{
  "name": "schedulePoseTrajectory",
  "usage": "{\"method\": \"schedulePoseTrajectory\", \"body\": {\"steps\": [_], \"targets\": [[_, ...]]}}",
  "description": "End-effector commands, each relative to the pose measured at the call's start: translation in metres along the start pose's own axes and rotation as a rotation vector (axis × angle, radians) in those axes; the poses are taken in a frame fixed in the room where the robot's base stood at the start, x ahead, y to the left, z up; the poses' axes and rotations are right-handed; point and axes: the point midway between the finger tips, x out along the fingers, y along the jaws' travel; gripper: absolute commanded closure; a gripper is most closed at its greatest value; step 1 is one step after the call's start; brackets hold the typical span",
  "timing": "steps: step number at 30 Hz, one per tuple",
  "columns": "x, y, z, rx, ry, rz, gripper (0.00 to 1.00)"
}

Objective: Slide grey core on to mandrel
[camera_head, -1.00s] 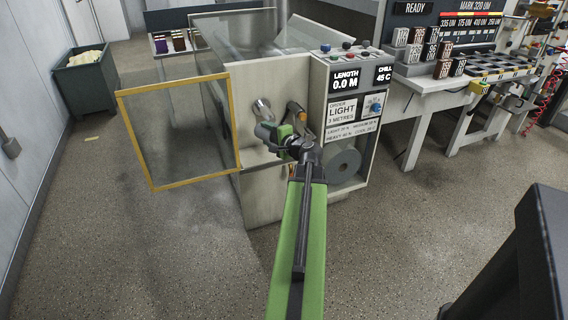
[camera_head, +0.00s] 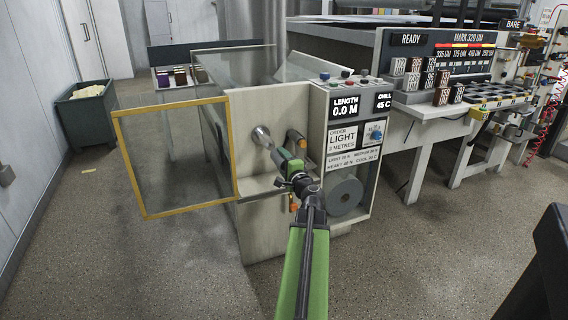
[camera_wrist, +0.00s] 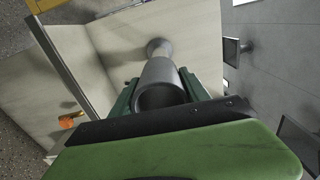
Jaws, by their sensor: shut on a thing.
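My gripper (camera_head: 287,166) is shut on the grey core (camera_head: 278,157), a short hollow tube, in front of the machine's pale face. In the wrist view, the core (camera_wrist: 160,82) sits between the green fingers of my gripper (camera_wrist: 160,92), its open near end facing the camera. The metal mandrel (camera_head: 262,136) sticks out from the machine face, just beyond the core's far end. In the wrist view the mandrel (camera_wrist: 158,47) shows behind the core, roughly in line with it. I cannot tell whether its tip is inside the core.
A yellow-framed clear guard (camera_head: 178,158) stands open left of the mandrel. A grey roll (camera_head: 345,194) sits lower right in the machine. An orange knob (camera_wrist: 70,120) shows at lower left in the wrist view.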

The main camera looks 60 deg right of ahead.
Motion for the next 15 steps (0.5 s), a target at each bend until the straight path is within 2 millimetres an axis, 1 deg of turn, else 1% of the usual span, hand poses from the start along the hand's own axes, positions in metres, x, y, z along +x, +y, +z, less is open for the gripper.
{"method": "schedulePoseTrajectory", "body": {"steps": [1, 9, 15], "targets": [[0.007, 0.0, -0.001, 0.0, 0.0, 0.0, 0.85], [0.037, 0.0, 0.0, 0.0, -0.001, 0.0, 0.85], [0.045, 0.0, 0.0, 0.0, 0.0, 0.0, 0.85]]}}
